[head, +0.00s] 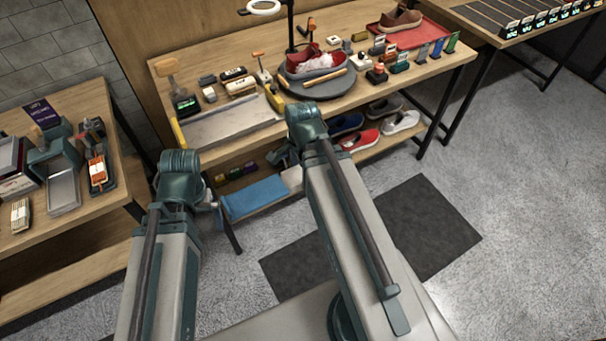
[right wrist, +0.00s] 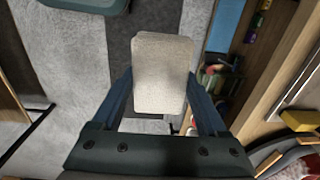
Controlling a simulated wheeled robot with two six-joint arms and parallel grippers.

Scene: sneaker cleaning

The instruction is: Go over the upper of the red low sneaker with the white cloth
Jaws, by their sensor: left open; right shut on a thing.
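The red low sneaker (head: 318,60) sits on the dark round turntable (head: 318,88) on the back workbench, with a whitish patch on its upper. My right gripper (head: 287,158) is in front of the bench, below its top and apart from the sneaker. It is shut on the white cloth (right wrist: 165,72), a folded pale pad that also shows in the head view (head: 292,178). My left gripper (head: 210,200) is open, left of the right one and low in front of the bench; its fingers are mostly hidden by my arm.
A grey tray (head: 232,124), brushes and small bottles crowd the bench top. A red tray (head: 415,38) holds a brown shoe. Several shoes and a blue cloth (head: 253,196) lie on the lower shelf. A side table (head: 75,235) stands left. The floor is clear.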

